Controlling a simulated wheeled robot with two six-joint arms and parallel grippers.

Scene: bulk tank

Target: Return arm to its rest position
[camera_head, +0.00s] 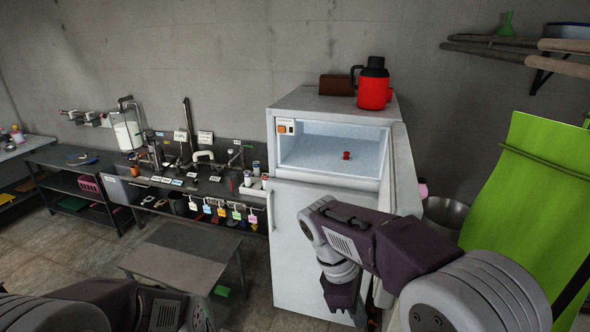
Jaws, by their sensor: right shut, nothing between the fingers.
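My right arm comes in from the lower right and bends in front of the white fridge (297,235). My right gripper (343,303) points down at its end, shut and empty, in front of the fridge's lower front. My left arm shows only in part along the bottom left edge, and its gripper is out of the picture. The fridge's upper compartment (310,152) is open and a small red object (346,155) is inside. Its opened door (403,165) stands at the right side, partly hidden behind my right arm.
A red jug (373,88) and a brown box (335,85) stand on the fridge. A low grey table (185,262) is left of the fridge. A bench with taps (205,185) runs along the wall. A green board (528,170) leans at right.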

